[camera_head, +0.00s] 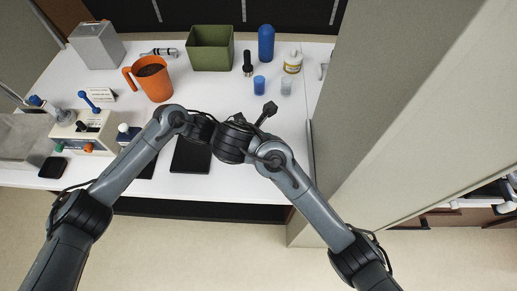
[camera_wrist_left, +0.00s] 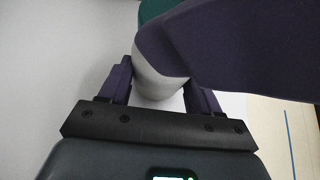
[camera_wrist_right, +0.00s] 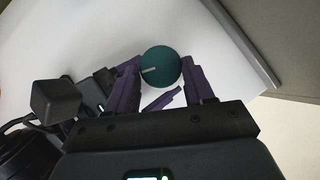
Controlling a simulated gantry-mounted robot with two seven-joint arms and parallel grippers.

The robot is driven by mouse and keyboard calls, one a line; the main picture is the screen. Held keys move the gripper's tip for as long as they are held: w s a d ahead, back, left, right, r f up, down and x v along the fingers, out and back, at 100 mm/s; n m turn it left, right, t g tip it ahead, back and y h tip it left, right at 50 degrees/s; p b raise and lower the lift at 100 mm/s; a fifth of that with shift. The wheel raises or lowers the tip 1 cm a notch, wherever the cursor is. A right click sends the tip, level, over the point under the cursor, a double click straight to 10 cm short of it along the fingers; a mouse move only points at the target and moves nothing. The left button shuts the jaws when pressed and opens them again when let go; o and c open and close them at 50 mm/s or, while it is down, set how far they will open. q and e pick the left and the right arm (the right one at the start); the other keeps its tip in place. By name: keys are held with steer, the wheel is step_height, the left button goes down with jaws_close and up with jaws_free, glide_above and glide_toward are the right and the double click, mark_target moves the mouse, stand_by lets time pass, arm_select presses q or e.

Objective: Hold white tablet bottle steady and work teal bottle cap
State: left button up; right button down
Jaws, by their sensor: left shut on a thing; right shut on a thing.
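The white tablet bottle (camera_wrist_left: 152,84) stands between the fingers of my left gripper (camera_wrist_left: 158,88), which is shut on its body. The teal bottle cap (camera_wrist_right: 160,66), round with a pale line on top, lies between the fingertips of my right gripper (camera_wrist_right: 161,70), which is shut on it. A sliver of the teal cap (camera_wrist_left: 156,9) shows at the top of the left wrist view, mostly hidden by a dark purple finger of my right gripper. In the head view my arms meet over the counter and hide both bottle and cap.
An orange mug (camera_head: 154,82), a green bin (camera_head: 210,48), a blue bottle (camera_head: 266,43), a small yellow-labelled bottle (camera_head: 292,62) and small cups stand behind my arms. A black tablet (camera_head: 191,155) lies left of my wrists. A grey partition (camera_head: 365,100) bounds the right side.

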steer(key=c, duration=0.7)
jaws_free()
steer(key=shift+o, duration=0.6)
steer(key=shift+s+d, duration=0.15)
steer(key=shift+d, duration=0.15)
